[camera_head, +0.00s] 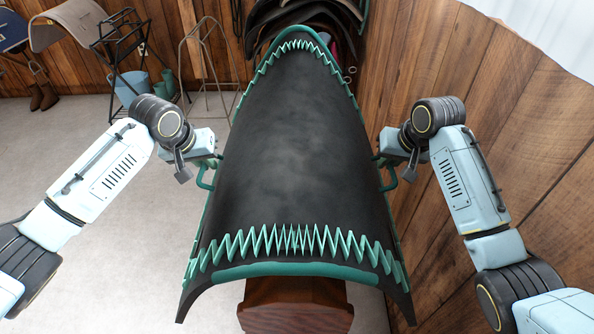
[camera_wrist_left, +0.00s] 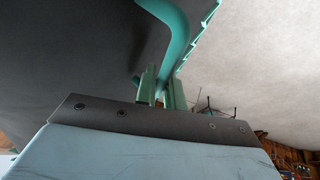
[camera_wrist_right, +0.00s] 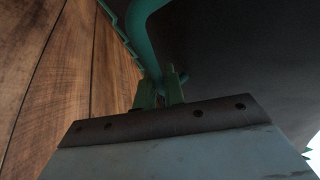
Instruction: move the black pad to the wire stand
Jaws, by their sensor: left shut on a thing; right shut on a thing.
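The black pad (camera_head: 290,150) is a large curved sheet with teal zigzag edging and teal side handles, arched in front of me in the head view. My left gripper (camera_head: 215,160) is shut on its left handle; the left wrist view shows the fingers (camera_wrist_left: 161,90) around the teal bar. My right gripper (camera_head: 380,162) is shut on the right handle; its fingers (camera_wrist_right: 159,90) show in the right wrist view. The wire stand (camera_head: 206,60), a thin brownish frame, stands on the floor behind the pad's left side. The pad hides part of it.
A wooden block-like support (camera_head: 295,308) shows under the pad's near end; contact is unclear. A black rack (camera_head: 122,50), a blue bucket (camera_head: 131,86) and boots (camera_head: 43,92) stand at the back left. The wooden wall (camera_head: 500,110) is close on the right. Left floor is open.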

